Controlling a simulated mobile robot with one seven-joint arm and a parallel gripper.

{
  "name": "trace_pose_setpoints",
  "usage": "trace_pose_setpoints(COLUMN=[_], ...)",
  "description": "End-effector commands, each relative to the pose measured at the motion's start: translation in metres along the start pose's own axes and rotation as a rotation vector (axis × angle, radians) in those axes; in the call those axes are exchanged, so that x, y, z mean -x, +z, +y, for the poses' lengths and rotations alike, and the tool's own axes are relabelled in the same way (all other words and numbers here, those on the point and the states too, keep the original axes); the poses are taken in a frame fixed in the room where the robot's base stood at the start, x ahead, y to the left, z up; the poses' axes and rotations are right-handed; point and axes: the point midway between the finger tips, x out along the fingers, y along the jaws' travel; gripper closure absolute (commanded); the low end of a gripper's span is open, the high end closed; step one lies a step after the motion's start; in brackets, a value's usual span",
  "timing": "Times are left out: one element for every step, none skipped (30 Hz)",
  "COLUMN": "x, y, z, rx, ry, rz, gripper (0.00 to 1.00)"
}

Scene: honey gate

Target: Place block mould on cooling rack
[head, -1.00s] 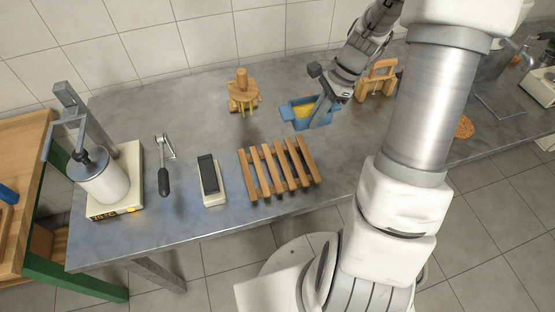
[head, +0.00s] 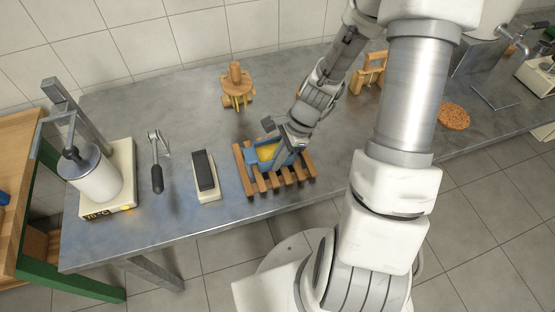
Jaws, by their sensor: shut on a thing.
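The block mould (head: 264,154) is a blue open box with a yellow filling. In the head view it is over the back part of the wooden slatted cooling rack (head: 249,185), which lies near the table's front edge. My gripper (head: 285,150) is shut on the mould at its right side. The mould looks roughly level. I cannot tell whether its underside touches the slats or hangs just above them. My gripper and wrist hide the mould's right end and part of the rack.
A black-topped cream block (head: 205,176) lies left of the rack, with a dark-handled tool (head: 157,173) beyond it. A wooden frame (head: 368,72) is at the back right.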

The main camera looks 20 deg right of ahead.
Motion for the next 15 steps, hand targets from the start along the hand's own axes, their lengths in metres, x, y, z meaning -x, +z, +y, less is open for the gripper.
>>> trace_pose_setpoints(x=[-0.0017, -0.0020, -0.0020, -0.0018, -0.0017, -0.0016, -0.0016, -0.0017, -0.0024, -0.0034, -0.0046, -0.0060, -0.0052, -0.0048, -0.0047], y=[-0.0009, -0.0011, -0.0012, -0.0012, -0.0011, -0.0011, -0.0011, -0.0011, -0.0014, -0.0018, -0.0022, -0.0028, -0.0025, -0.0023, -0.0023], z=[-0.0005, -0.0006, -0.0007, -0.0007, -0.0007, -0.0007, -0.0007, -0.0007, -0.0007, -0.0007, -0.0006, -0.0006, -0.0005, -0.0005, -0.0004], rx=[0.000, 0.000, 0.001, 0.001, 0.001, 0.001, 0.001, 0.001, 0.001, 0.001, 0.001, 0.001, 0.001, 0.001, 0.001], ry=[-0.001, -0.002, -0.002, -0.002, -0.002, -0.002, -0.002, -0.002, -0.002, -0.002, -0.001, -0.001, -0.001, -0.001, -0.001], rz=[0.000, 0.001, 0.001, 0.001, 0.001, 0.001, 0.001, 0.001, 0.001, 0.001, 0.001, 0.001, 0.001, 0.001, 0.001], gripper=[1.00, 1.00, 1.00, 1.00, 1.00, 1.00, 1.00, 1.00, 1.00, 1.00, 1.00, 1.00, 0.90, 0.85, 0.78])
